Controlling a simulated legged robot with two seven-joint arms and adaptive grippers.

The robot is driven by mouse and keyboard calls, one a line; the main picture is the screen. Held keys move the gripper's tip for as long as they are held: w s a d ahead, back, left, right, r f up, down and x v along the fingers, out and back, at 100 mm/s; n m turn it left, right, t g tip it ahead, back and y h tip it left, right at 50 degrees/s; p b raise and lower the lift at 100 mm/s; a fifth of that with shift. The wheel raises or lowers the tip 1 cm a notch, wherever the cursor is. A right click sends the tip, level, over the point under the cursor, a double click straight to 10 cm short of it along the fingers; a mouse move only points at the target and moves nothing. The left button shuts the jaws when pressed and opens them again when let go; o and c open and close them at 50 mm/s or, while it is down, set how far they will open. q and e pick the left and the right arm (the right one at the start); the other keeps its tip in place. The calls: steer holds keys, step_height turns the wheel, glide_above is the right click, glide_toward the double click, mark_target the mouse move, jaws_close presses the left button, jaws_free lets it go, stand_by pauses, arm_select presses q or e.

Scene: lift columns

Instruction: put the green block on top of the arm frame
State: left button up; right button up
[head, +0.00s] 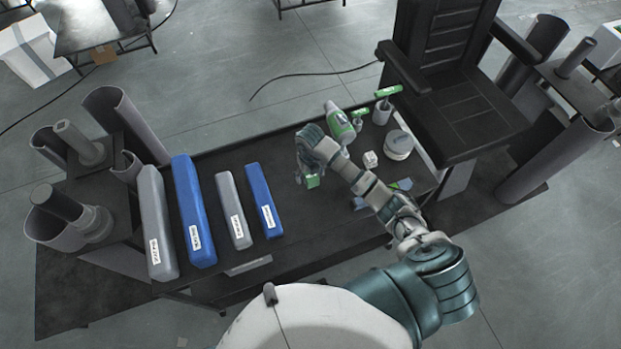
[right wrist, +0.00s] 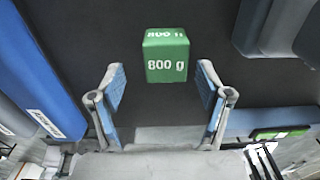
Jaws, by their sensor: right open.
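The green block (right wrist: 166,57) is marked "800 g" in the right wrist view. It sits on a dark surface just beyond my right gripper (right wrist: 160,76), whose two blue-padded fingers are spread apart with nothing held between them. In the head view my right gripper (head: 305,168) is over the middle of the black table, and the green block (head: 313,182) shows partly at its fingertips. A black chair-like frame with armrests (head: 455,100) stands at the back right; I cannot tell whether it is the arm frame. My left gripper is not in view.
Blue and grey labelled bars (head: 193,215) lie on the left of the black table (head: 300,255). A green bottle-shaped tool (head: 340,124), a white round container (head: 399,145) and a small white cube (head: 370,159) are right of the gripper. Grey cylinders (head: 127,120) stand at the sides.

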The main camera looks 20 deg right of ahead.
mark_target(311, 178)
steer(key=f, duration=0.2)
steer(key=shift+w+d+f, duration=0.2)
steer(key=shift+f, duration=0.15)
steer(key=shift+d+f, duration=0.3)
steer(key=shift+f, duration=0.15)
steer(key=shift+a, duration=0.15)
jaws_close()
steer(key=shift+w+r, duration=0.1)
